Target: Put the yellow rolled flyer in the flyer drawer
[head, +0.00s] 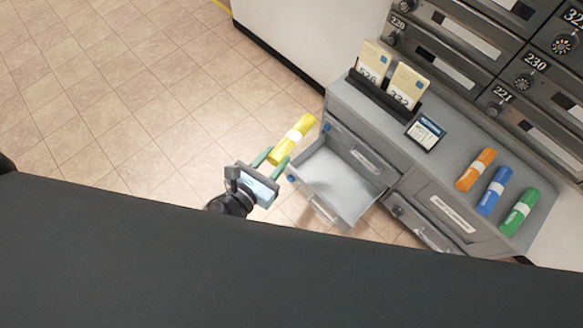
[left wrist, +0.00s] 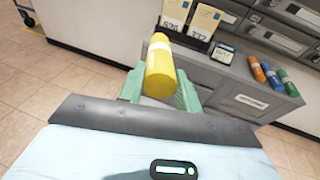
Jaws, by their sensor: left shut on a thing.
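The yellow rolled flyer (head: 292,139) has a white band and is held in my left gripper (head: 271,160), which is shut on it. In the left wrist view the flyer (left wrist: 160,70) stands up between the green fingers (left wrist: 160,92). An open, empty grey drawer (head: 338,181) sticks out from the grey cabinet. I cannot read a label on the open drawer. My right gripper is not in view.
Orange (head: 475,169), blue (head: 493,190) and green (head: 519,212) rolls lie on the cabinet top (head: 440,165). A black holder (head: 383,98) with cards and a small dark sign (head: 425,132) stand there too. Another labelled drawer front (head: 453,213) is to the right. Tiled floor (head: 110,110) is clear at left.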

